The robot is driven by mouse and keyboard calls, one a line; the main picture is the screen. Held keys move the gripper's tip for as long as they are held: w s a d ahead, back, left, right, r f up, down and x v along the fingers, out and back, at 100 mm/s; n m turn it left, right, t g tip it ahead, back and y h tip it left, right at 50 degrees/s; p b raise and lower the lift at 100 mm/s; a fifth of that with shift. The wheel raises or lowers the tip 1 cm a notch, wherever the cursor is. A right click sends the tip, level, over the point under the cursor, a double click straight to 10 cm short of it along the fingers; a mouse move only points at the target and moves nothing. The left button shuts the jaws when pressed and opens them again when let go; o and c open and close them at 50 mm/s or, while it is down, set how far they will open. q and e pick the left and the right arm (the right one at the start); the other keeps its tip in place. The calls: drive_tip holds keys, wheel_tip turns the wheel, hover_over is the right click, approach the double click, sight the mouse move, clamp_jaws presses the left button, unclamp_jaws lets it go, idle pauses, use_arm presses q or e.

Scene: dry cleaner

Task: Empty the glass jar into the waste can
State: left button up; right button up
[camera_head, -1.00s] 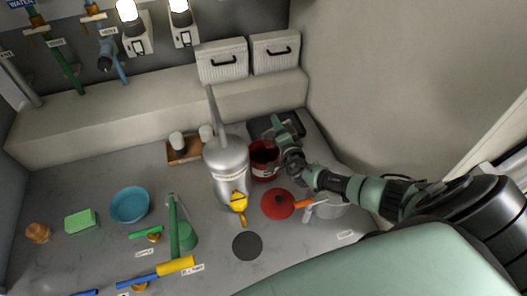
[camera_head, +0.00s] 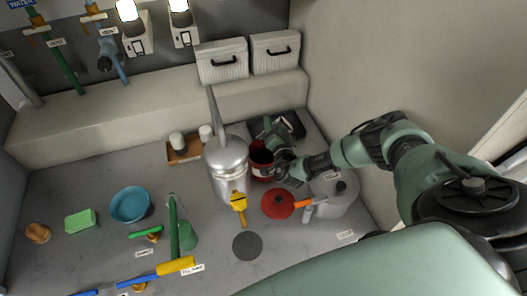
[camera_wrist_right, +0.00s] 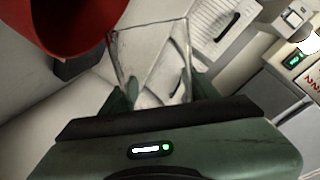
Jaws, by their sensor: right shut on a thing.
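The dark red waste can (camera_head: 260,166) stands open on the counter, right of the silver canister. My right gripper (camera_head: 269,128) is beside and over its far right rim. In the right wrist view my right gripper (camera_wrist_right: 161,95) is shut on the clear glass jar (camera_wrist_right: 150,58). The red can (camera_wrist_right: 75,22) is close by, at upper left. I cannot make out any contents in the jar, and the jar is not clear in the head view. My left gripper is not in view.
A silver canister (camera_head: 226,165) with a tall spout stands left of the can. A red disc-like lid (camera_head: 278,204) and a grey metal pot (camera_head: 336,196) are in front. A black tray (camera_head: 291,125) lies behind. The counter's left front has loose tools and a blue bowl (camera_head: 129,205).

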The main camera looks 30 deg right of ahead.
drive_tip(key=shift+w+a+r+n+h, duration=0.15)
drive_tip(key=shift+a+r+n+h, duration=0.05)
drive_tip(key=shift+a+n, duration=0.3)
drive_tip(key=shift+w+a+r+n+h, duration=0.2)
drive_tip(key=shift+a+n, duration=0.15)
drive_tip(key=shift+n, duration=0.15)
drive_tip(key=shift+s+d+f, duration=0.15)
drive_tip(key=shift+d, duration=0.05)
drive_tip(key=shift+s+d, duration=0.1)
drive_tip(key=shift+s+d+f+m, duration=0.15)
drive_tip(key=shift+d+m, duration=0.1)
drive_tip(key=shift+m, duration=0.15)
drive_tip(key=shift+f, duration=0.15)
drive_tip(key=shift+d+m, duration=0.25)
drive_tip(key=shift+m, duration=0.15)
drive_tip(key=shift+a+y, duration=0.1)
drive_tip(key=shift+y, duration=0.3)
